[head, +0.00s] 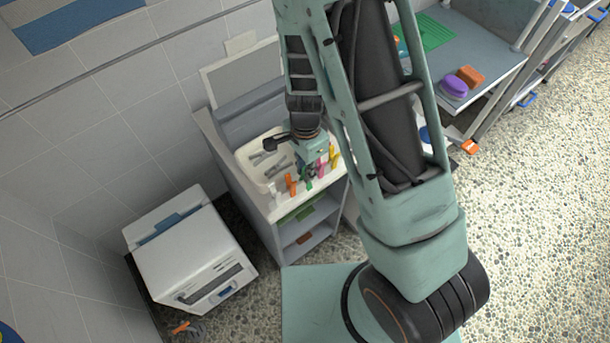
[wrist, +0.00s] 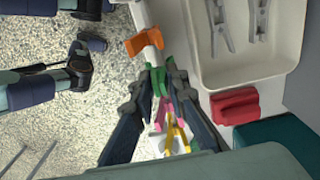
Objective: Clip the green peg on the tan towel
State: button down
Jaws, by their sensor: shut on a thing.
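The green peg (wrist: 158,84) is between my fingertips, and my gripper (wrist: 155,72) is shut on it. In the head view my gripper (head: 309,168) is low over the front edge of the white counter, and the green peg (head: 308,184) shows just below it. I cannot tell whether the peg still touches the edge. I cannot make out the tan towel for sure; a blue and tan patch (head: 80,24) on the wall at the upper left may be cloth.
An orange peg (head: 291,183), a pink peg (head: 323,165) and a yellow peg (head: 333,155) stand close beside my gripper. A white basin (wrist: 275,66) with metal tools and a red block (wrist: 235,106) are near. A white box (head: 190,252) stands left of the cabinet.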

jog(key=shift+r, duration=0.1)
notch_tip(320, 180, up, 7)
jog(key=p, duration=0.6)
jog(key=shift+r+p, duration=0.2)
jog(key=shift+p, duration=0.15)
